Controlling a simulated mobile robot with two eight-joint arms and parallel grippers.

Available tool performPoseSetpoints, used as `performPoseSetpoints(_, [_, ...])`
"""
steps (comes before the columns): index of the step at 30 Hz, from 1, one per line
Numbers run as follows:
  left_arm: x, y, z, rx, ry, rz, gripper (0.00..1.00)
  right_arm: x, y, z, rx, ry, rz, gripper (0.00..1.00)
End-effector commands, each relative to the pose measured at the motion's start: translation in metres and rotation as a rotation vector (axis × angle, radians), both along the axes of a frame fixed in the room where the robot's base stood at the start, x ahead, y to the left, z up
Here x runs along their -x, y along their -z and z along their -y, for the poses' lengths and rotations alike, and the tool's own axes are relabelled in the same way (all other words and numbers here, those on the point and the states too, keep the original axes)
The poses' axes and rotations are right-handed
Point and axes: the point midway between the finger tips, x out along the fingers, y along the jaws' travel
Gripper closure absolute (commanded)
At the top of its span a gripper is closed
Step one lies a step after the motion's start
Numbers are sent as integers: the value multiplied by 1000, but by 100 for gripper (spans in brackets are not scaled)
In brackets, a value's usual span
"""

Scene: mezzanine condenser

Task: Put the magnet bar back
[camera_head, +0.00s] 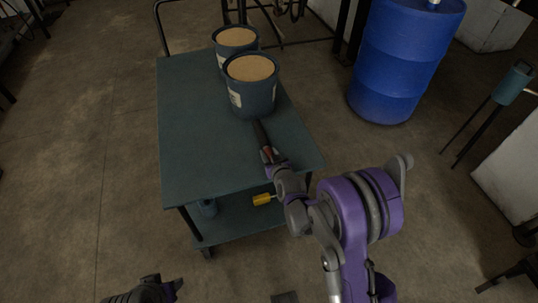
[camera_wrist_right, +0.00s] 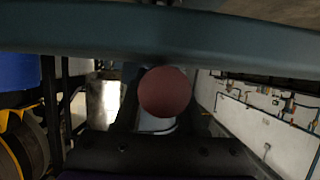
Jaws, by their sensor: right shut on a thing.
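The magnet bar appears as a dark rod (camera_head: 261,133) with a reddish part by my right gripper (camera_head: 270,158). That gripper is shut on it above the front right of the cart's teal top (camera_head: 200,135). The rod points away from me, toward the nearer bucket (camera_head: 250,98); I cannot tell if they touch. In the right wrist view, a dull red round end (camera_wrist_right: 165,92) of the bar faces the camera, between the dark fingers.
A second bucket (camera_head: 236,40) stands behind the first; both are filled with tan material. A yellow object (camera_head: 262,199) lies on the cart's lower shelf (camera_head: 236,226). A blue drum (camera_head: 405,60) stands behind right. The left part of the cart top is clear.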

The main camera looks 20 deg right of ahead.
Motion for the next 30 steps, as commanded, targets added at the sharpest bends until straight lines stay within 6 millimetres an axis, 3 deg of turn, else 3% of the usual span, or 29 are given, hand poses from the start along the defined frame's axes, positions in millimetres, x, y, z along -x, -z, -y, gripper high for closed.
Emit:
performPoseSetpoints(11, [0, 5, 0, 0, 0, -2, 50, 0, 5, 0, 0, 0, 1, 100])
performPoseSetpoints(12, [0, 4, 0, 0, 0, -1, 50, 0, 5, 0, 0, 0, 0, 55])
performPoseSetpoints(16, [0, 3, 0, 0, 0, -1, 50, 0, 4, 0, 0, 0, 0, 31])
performPoseSetpoints(27, [0, -1, 0, 0, 0, 0, 50, 0, -1, 0, 0, 0, 1, 30])
performPoseSetpoints(30, [0, -3, 0, 0, 0, 1, 50, 12, -5, 0, 0, 0, 0, 30])
